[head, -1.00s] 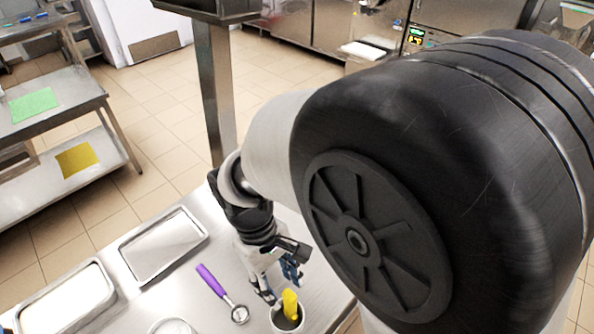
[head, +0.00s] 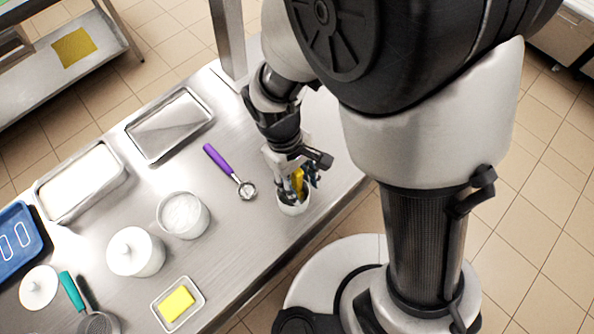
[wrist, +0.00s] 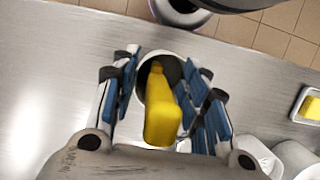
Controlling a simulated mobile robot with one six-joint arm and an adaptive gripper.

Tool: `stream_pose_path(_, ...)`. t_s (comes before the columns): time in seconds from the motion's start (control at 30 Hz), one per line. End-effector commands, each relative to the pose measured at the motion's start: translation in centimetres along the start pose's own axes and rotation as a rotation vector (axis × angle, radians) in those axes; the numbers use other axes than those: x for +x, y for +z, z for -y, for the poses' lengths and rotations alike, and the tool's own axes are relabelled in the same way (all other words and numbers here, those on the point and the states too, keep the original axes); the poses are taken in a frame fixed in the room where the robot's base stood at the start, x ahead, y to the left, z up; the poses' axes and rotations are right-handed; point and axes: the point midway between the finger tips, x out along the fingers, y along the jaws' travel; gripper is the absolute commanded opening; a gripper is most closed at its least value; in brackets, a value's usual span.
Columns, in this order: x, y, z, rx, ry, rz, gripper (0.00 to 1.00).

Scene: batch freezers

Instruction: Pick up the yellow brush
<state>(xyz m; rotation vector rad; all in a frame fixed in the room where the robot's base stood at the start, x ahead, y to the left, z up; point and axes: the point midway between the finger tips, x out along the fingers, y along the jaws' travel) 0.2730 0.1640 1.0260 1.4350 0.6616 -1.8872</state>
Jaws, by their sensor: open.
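The yellow brush (wrist: 161,110) stands in a white cup with a dark inside (wrist: 147,73), its yellow end pointing up toward the wrist camera. In the head view the brush (head: 298,180) shows partly between my fingers, above the white cup (head: 293,207) near the table's right edge. My gripper (wrist: 163,95) is open, with one blue-padded finger on the left of the brush and the others on the right. In the head view my gripper (head: 302,180) is over the cup. The brush's lower part is hidden inside the cup.
A purple-handled scoop (head: 229,170) lies left of the cup. A white bowl (head: 184,215), a lidded white pot (head: 135,252) and a small tray with a yellow block (head: 178,304) stand further left. An empty metal tray (head: 170,125) lies behind. Bare table surrounds the cup.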

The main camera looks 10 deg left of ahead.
Motion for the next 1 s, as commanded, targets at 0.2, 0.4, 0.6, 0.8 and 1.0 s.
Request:
stream_pose_path(0.2,-0.06,0.0,0.0,0.0,0.0,0.0,0.33)
stream_pose_path(0.4,-0.07,0.0,0.0,0.0,0.0,0.0,0.2)
stream_pose_path(0.6,-0.07,-0.01,0.0,0.0,0.0,0.0,0.07)
stream_pose_path(0.8,-0.07,-0.01,0.0,0.0,0.0,0.0,0.0)
stream_pose_path(1.0,-0.08,-0.01,0.0,0.0,0.0,0.0,0.0)
